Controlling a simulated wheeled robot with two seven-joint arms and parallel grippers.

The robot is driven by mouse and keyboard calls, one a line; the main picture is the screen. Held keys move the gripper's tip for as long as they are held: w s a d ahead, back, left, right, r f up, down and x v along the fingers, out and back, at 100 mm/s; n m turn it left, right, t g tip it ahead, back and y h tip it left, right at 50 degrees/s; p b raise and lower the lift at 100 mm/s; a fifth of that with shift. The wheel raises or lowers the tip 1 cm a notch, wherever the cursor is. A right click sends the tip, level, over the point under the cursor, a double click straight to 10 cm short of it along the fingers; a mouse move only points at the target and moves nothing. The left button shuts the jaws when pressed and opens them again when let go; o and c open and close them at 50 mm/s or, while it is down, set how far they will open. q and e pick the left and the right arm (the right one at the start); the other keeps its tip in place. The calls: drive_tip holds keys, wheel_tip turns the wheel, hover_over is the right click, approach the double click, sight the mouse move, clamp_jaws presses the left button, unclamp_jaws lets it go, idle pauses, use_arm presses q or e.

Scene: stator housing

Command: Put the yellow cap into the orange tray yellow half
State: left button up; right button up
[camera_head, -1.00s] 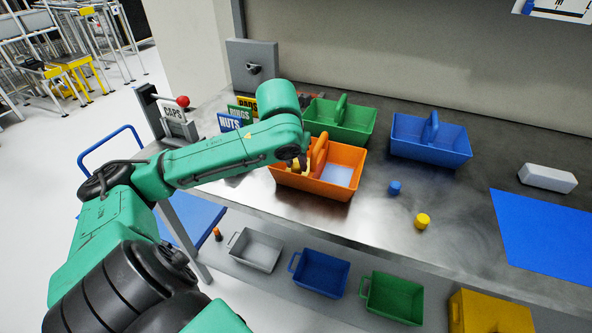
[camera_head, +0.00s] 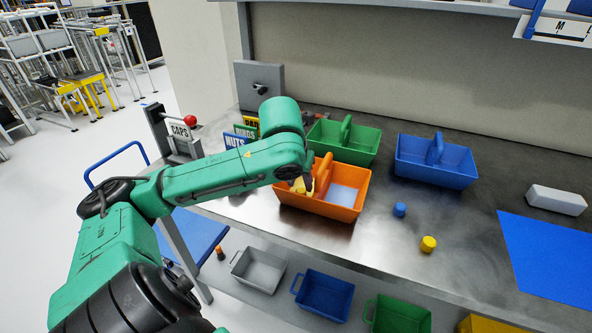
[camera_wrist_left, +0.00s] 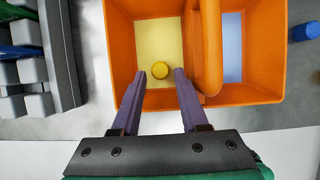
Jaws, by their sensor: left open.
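The orange tray (camera_head: 332,210) stands on the metal table. It also shows in the left wrist view (camera_wrist_left: 120,45), with a yellow half on the left and a pale blue half on the right of its handle. I cannot tell the height gap. In the head view my arm partly hides this tray half.
A blue cap (camera_head: 399,209) stands right of the tray. A green tray (camera_head: 365,150) and a blue tray (camera_head: 455,170) are behind. Small signs (camera_head: 237,140) stand left. A blue mat (camera_head: 550,255) and a white block (camera_head: 556,199) lie at the right.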

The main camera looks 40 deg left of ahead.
use_arm(q)
drive_tip(key=p+v, duration=0.1)
drive_tip(key=v, duration=0.8)
idle(0.4)
